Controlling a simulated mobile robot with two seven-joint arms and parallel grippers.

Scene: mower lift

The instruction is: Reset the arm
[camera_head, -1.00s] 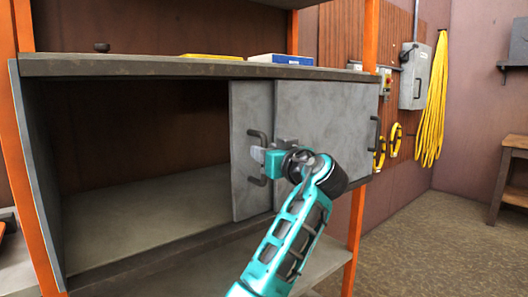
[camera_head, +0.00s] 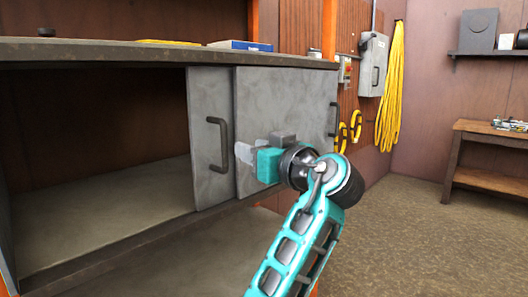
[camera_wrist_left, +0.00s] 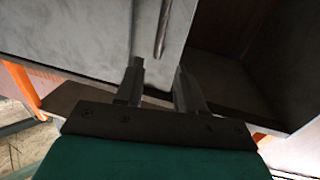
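My left gripper (camera_head: 258,148) is in front of the grey sliding doors of a cabinet, to the right of the dark handle (camera_head: 219,145) on the inner sliding door (camera_head: 207,100). In the left wrist view the two dark fingers (camera_wrist_left: 158,75) stand apart with nothing between them. The door's handle (camera_wrist_left: 163,30) shows beyond the fingertips, apart from them. The outer sliding door (camera_head: 290,100) is behind the gripper. The left part of the cabinet is open and its inside looks empty. My right gripper is not in view.
The cabinet top (camera_head: 110,50) holds a blue box (camera_head: 240,45) and a small dark object (camera_head: 47,32). A grey wall box (camera_head: 373,65) and a yellow hose (camera_head: 391,90) hang at the back. A wooden bench (camera_head: 480,160) stands right; the floor before it is clear.

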